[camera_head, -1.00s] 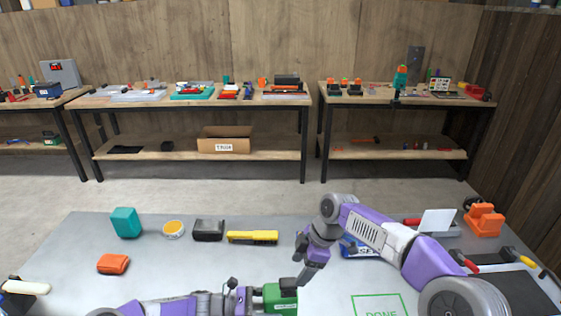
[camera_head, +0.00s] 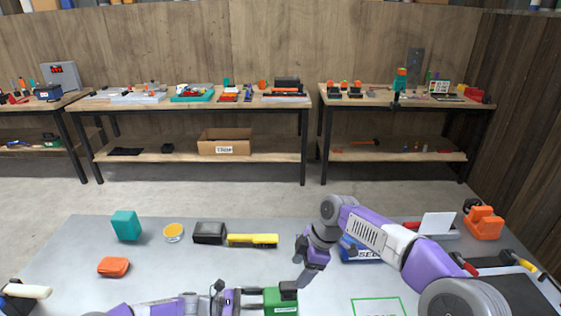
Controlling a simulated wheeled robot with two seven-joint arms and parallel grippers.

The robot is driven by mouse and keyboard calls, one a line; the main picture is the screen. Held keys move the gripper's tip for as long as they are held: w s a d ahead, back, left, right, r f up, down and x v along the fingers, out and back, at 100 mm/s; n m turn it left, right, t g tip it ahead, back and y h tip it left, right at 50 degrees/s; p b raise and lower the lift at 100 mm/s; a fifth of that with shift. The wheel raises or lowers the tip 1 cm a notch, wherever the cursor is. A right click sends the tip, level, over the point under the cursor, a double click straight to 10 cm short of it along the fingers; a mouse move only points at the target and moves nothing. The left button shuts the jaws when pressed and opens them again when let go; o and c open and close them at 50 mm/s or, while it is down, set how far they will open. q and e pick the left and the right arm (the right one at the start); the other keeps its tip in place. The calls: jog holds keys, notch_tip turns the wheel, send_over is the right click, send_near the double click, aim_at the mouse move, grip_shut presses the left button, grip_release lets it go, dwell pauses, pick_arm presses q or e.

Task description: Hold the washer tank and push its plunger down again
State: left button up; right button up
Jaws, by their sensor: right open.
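The green washer tank (camera_head: 281,302) is at the bottom edge of the head view, with a dark part at its top right; its lower part is cut off. My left gripper (camera_head: 256,297) comes in from the left and is shut on the tank's left side; its fingertips are partly hidden. My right gripper (camera_head: 301,283) points down just above the tank's dark top, and it is open with nothing seen in it. I cannot tell whether it touches the plunger, which I cannot make out clearly.
On the grey table (camera_head: 60,270) are a teal block (camera_head: 126,226), an orange case (camera_head: 113,267), a yellow round tin (camera_head: 173,232), a black box (camera_head: 209,233) and a yellow brush (camera_head: 252,240). A blue item (camera_head: 358,250) lies behind my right arm. A green-outlined square (camera_head: 379,301) is right of the tank.

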pick_arm(q)
jog(key=shift+s+a+r+p, duration=0.15)
jog(key=shift+a+r, duration=0.1)
jog(key=shift+a, duration=0.85)
jog(key=shift+a+r+p, duration=0.15)
jog(key=shift+a+r, duration=0.1)
jog(key=shift+a, duration=0.85)
